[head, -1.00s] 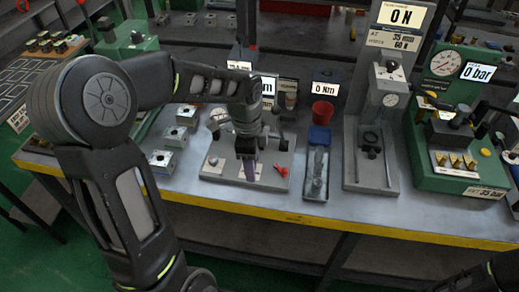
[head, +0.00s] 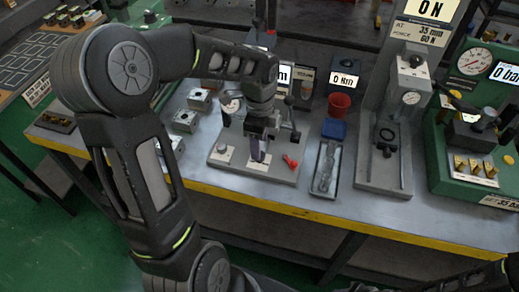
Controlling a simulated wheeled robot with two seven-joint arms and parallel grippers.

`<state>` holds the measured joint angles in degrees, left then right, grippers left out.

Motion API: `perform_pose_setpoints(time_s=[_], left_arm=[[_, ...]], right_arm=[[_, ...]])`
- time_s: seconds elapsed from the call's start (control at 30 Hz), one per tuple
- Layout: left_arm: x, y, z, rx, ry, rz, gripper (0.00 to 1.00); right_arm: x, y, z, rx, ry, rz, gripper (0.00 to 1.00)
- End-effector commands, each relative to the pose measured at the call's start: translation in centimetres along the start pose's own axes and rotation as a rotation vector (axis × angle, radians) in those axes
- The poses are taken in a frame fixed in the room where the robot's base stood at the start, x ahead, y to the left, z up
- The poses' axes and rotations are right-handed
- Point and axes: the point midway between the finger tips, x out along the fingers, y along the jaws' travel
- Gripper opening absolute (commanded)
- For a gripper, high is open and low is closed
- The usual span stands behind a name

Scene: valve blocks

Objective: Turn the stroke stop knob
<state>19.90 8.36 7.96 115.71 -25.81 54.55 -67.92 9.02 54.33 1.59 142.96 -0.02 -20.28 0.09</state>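My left arm comes in from the left, and its gripper (head: 259,146) points down over a grey base plate (head: 225,170) on the bench. A purplish-grey piece shows at the fingertips; I cannot tell whether it is a finger or something held. The gripper and wrist hide the middle of the fixture on that plate. I cannot make out which part is the stroke stop knob. Part of my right arm shows at the bottom right; its gripper is not in view.
Metal blocks (head: 186,121) stand left. The bench's yellow front edge (head: 300,214) is clear.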

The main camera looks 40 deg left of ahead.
Motion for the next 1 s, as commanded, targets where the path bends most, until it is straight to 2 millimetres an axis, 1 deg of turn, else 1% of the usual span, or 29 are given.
perform_pose_setpoints(time_s=[0.03, 0.1, 0.23, 0.37, 0.57, 0.67, 1.0], left_arm=[[0.9, 0.1, 0.0, 0.000, 0.000, 0.004, 0.52], [1.9, 0.1, 0.0, 0.001, 0.000, 0.004, 0.52], [3.3, 0.1, 0.0, 0.000, 0.000, 0.002, 0.52], [3.8, 0.0, 0.0, 0.001, 0.000, 0.000, 0.52], [3.9, 0.0, 0.0, 0.000, 0.000, -0.001, 0.52], [3.8, 0.0, 0.0, 0.000, 0.000, -0.001, 0.45], [3.8, 0.0, 0.0, 0.000, 0.000, -0.001, 0.18]], right_arm=[[-0.1, 0.0, 0.0, 0.000, 0.000, 0.000, 0.36], [-0.1, 0.0, 0.0, 0.000, 0.000, 0.001, 0.36], [-0.2, -0.1, 0.0, 0.000, -0.001, 0.001, 0.36], [-0.2, -0.1, 0.0, 0.001, -0.001, 0.001, 0.36], [-0.2, 0.0, 0.0, 0.001, -0.001, 0.001, 0.36], [-0.2, 0.0, 0.0, 0.000, -0.001, 0.001, 0.36], [-0.2, 0.0, 0.0, 0.001, -0.001, 0.001, 0.36]])
